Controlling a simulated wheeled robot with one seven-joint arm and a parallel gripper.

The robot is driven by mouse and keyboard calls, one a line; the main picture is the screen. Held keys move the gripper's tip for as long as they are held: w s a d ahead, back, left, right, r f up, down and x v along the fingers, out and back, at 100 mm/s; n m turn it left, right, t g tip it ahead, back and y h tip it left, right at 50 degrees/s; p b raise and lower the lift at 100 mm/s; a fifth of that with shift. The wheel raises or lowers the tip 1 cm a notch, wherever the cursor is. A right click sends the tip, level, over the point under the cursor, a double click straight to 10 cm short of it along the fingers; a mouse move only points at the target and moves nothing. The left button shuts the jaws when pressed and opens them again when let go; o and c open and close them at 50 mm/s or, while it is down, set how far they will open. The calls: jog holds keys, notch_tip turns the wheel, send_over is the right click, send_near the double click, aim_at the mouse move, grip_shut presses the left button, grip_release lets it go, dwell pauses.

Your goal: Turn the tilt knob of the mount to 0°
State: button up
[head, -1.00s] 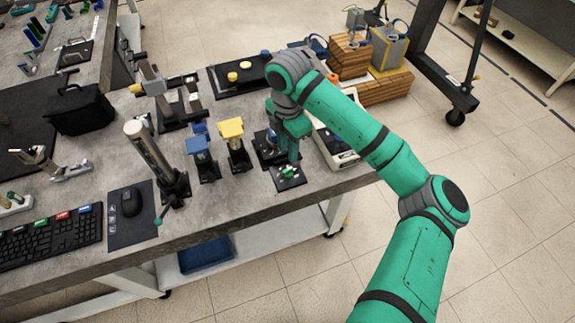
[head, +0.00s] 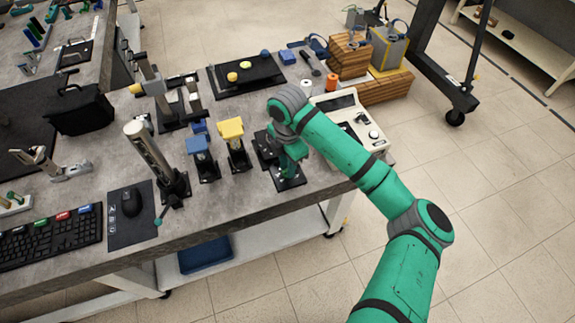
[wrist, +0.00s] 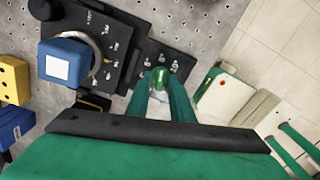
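The tilt knob (wrist: 160,76) is a small green knob on a black plate (wrist: 177,61) with white marks around it, seen in the wrist view. The marks are too small to read. Beside it on the left is a wider black plate (wrist: 113,32) with a dial ring and a blue block (wrist: 66,62). My gripper (wrist: 161,82) has its two green fingers on either side of the knob, with the knob between the tips. I cannot tell whether they touch it. In the head view my gripper (head: 287,172) is down at the small plate, hiding the knob.
A yellow-topped post (head: 231,130) and a blue-topped post (head: 200,147) stand left of my gripper. A cream instrument box (head: 352,120) stands close on the right. The bench's front edge is just in front of the plate.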

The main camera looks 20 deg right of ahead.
grip_shut()
jog(key=shift+n, duration=0.3)
